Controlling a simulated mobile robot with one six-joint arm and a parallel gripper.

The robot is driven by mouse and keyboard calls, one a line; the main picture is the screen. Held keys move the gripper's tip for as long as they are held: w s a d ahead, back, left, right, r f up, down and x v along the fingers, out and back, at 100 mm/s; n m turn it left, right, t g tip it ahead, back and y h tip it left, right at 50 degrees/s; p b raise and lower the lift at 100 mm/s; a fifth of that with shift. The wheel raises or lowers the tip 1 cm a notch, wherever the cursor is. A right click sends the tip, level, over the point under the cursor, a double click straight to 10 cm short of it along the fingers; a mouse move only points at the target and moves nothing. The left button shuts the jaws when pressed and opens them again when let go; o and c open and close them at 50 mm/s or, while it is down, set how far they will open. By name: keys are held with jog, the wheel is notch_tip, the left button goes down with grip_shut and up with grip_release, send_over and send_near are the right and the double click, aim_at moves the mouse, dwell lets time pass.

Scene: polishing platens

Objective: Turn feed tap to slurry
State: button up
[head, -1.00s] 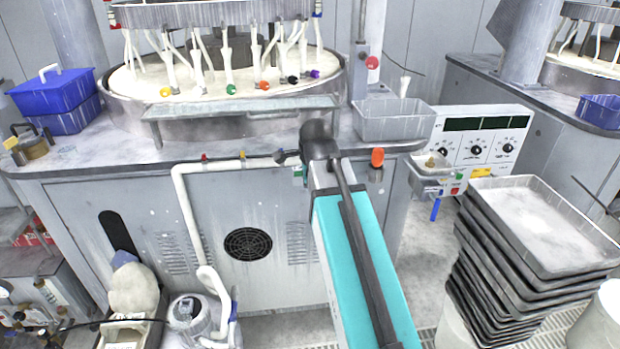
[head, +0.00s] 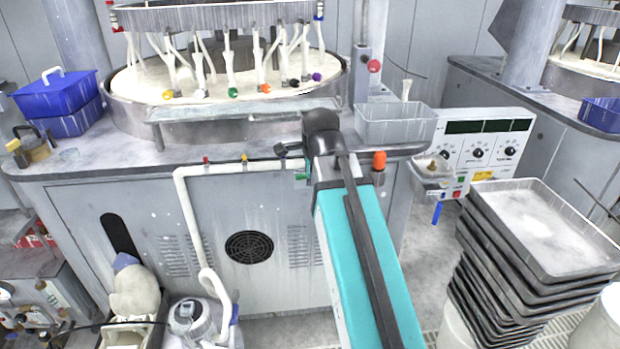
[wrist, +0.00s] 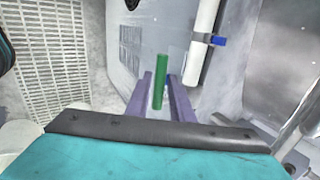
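In the wrist view a slim green handle (wrist: 160,82) stands between the two purple fingers of my gripper (wrist: 161,98). The fingers are apart, with a visible gap around the handle. I cannot tell whether either finger touches it. In the head view a small green part (head: 300,175) shows beside my arm, under the bench edge; it may be the same handle. The fingers are hidden there behind my arm. A white feed pipe (head: 188,215) runs along the cabinet front with a red fitting (head: 206,160) and a yellow fitting (head: 244,158). I cannot read any slurry mark.
An orange knob (head: 379,160) is just right of my arm. A grey bin (head: 394,125) stands on the bench, right of the polishing platen (head: 128,112). A control panel (head: 488,140) and stacked trays (head: 602,262) are at right.

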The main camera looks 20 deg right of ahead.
jog(key=v, duration=0.8)
jog(key=shift+s+r, duration=0.3)
